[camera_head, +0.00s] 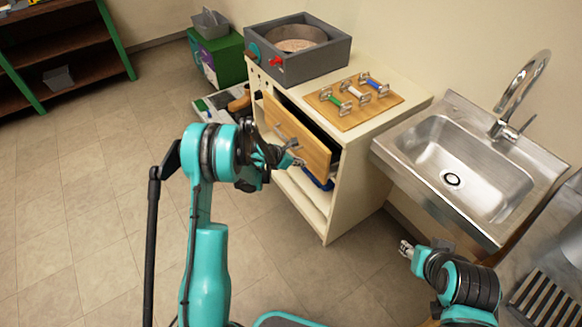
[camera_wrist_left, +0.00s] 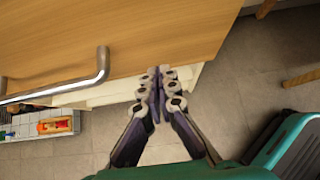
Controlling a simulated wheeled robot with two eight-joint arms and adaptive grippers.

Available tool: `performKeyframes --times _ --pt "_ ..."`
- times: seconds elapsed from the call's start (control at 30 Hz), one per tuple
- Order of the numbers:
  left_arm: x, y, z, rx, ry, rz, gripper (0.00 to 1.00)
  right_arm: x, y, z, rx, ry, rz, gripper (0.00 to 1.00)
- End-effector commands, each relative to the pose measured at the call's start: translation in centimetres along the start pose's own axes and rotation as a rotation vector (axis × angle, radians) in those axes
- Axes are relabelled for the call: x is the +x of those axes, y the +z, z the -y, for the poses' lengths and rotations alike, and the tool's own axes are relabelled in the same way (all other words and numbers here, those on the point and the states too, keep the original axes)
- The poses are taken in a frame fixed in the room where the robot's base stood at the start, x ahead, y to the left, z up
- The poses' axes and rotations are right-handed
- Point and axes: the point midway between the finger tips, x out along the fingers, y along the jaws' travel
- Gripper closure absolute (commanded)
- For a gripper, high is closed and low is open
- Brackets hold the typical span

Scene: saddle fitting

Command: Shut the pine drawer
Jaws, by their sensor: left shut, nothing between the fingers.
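The pine drawer (camera_head: 294,142) stands partly open in the cream cabinet (camera_head: 347,185); a dark gap shows behind its front. Its wooden front also fills the top of the left wrist view (camera_wrist_left: 130,35), with a metal bar handle (camera_wrist_left: 75,86) at the left. My left gripper (camera_head: 296,156) is shut and empty close in front of the drawer front, to the right of the handle; I cannot tell whether it touches. Its closed fingers show in the left wrist view (camera_wrist_left: 160,85). My right gripper (camera_head: 405,248) is low near the sink, away from the drawer; its finger state is too small to tell.
On the cabinet top are a grey box with a round pan (camera_head: 297,48) and a wooden board (camera_head: 354,102) with several coloured handles. A steel sink (camera_head: 470,170) stands at the right. A green bin (camera_head: 219,57) is behind left.

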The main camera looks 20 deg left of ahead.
Motion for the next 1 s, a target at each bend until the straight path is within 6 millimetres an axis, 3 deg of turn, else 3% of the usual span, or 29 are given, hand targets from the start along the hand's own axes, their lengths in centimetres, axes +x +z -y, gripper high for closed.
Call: performKeyframes --times 0.17,0.63,1.0 --pt "1.2 1.1 0.0 0.000 0.000 0.001 1.00 0.6 0.4 0.0 0.000 0.000 0.000 0.60" --pt "1.5 1.7 0.0 0.000 0.000 0.000 1.00 0.6 0.4 0.0 0.000 0.000 0.000 0.60" --pt "4.9 5.0 0.0 0.000 0.001 0.002 1.00 0.6 0.4 0.0 0.000 0.000 0.000 0.60"
